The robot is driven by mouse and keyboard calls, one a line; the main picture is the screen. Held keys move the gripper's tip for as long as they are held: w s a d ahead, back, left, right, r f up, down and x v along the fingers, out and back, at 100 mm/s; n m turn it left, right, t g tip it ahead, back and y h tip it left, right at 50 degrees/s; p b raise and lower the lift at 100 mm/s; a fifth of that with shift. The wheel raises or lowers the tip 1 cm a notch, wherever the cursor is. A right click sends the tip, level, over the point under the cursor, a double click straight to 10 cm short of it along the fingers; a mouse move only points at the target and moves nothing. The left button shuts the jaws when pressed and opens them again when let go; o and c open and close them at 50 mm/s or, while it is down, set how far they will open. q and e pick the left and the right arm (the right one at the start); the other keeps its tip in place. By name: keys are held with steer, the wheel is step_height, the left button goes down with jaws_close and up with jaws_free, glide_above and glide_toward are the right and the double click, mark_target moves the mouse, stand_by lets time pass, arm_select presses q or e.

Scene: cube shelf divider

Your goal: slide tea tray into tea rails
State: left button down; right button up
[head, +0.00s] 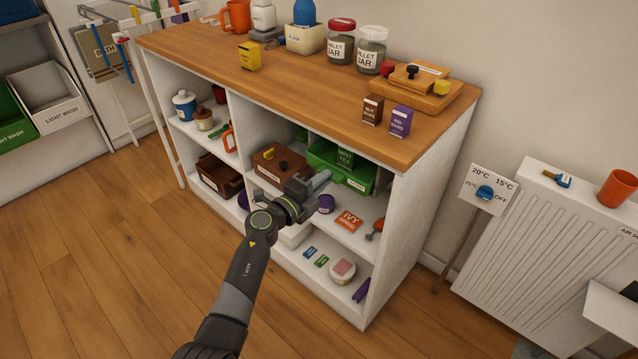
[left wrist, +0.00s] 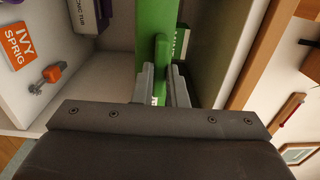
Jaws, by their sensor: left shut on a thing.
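The green tea tray (head: 322,155) sits in the upper right compartment of the white shelf, just under the wooden top. A mint tea box (head: 345,158) stands in it. My left gripper (head: 318,183) is at the tray's front. In the left wrist view its fingers (left wrist: 163,88) are shut on the green handle (left wrist: 161,62) of the tray. I cannot make out the tea rails, nor how deep the tray sits on them. My right gripper is not in view.
A brown tray (head: 273,160) sits left of the green tray. Below are a purple tub (head: 326,204), an ivy sprig packet (head: 349,221) and an orange-handled tool (head: 376,228). The wooden top (head: 300,75) holds jars and boxes. The floor in front is clear.

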arm_select(q)
steer(key=shift+b+x, duration=0.35)
steer(key=shift+x, duration=0.7)
steer(key=c, duration=1.4)
jaws_free()
steer(key=shift+o, duration=0.2)
steer(key=shift+s, duration=0.1)
steer(key=p+v, duration=0.4)
steer(key=v, duration=0.2)
